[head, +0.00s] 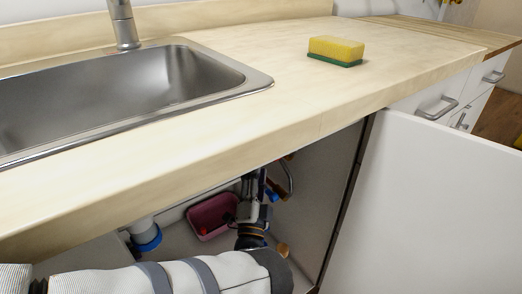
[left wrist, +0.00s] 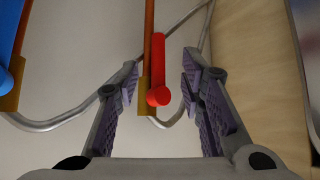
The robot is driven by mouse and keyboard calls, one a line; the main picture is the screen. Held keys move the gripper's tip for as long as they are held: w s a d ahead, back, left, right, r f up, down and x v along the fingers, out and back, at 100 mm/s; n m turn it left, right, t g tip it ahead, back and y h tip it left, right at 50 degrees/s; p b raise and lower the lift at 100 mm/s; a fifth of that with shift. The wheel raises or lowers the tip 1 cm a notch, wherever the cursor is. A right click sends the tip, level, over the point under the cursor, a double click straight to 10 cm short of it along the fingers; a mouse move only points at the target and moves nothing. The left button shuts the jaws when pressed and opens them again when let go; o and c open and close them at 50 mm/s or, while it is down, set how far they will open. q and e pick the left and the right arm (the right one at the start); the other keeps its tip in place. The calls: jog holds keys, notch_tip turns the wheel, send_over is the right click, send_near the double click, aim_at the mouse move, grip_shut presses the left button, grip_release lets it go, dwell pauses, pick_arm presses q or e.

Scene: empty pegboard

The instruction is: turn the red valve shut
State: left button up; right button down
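The red valve (left wrist: 159,68) has a long handle with a rounded near end. It lies along a copper pipe (left wrist: 148,40) in the left wrist view, roughly parallel to it. My left gripper (left wrist: 161,78) is open, with one finger on each side of the handle and visible gaps on both sides. In the head view my left arm reaches into the open cabinet under the sink, and its wrist (head: 251,236) is among the pipes. My right gripper is in neither view.
A blue handle (left wrist: 9,45) sits left of the red one. Grey curved hoses run behind. A pink bin (head: 211,216) stands inside the cabinet. The open white door (head: 435,200) is at right. A sponge (head: 336,50) lies on the counter (head: 200,140) beside the sink (head: 150,85).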

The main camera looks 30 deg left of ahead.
pick_arm(q)
jog(key=b+x, duration=0.2)
jog(key=x, duration=0.5)
jog(key=shift+w, duration=0.2)
jog(key=shift+a, duration=0.15)
jog(key=shift+c, duration=0.2)
grip_shut()
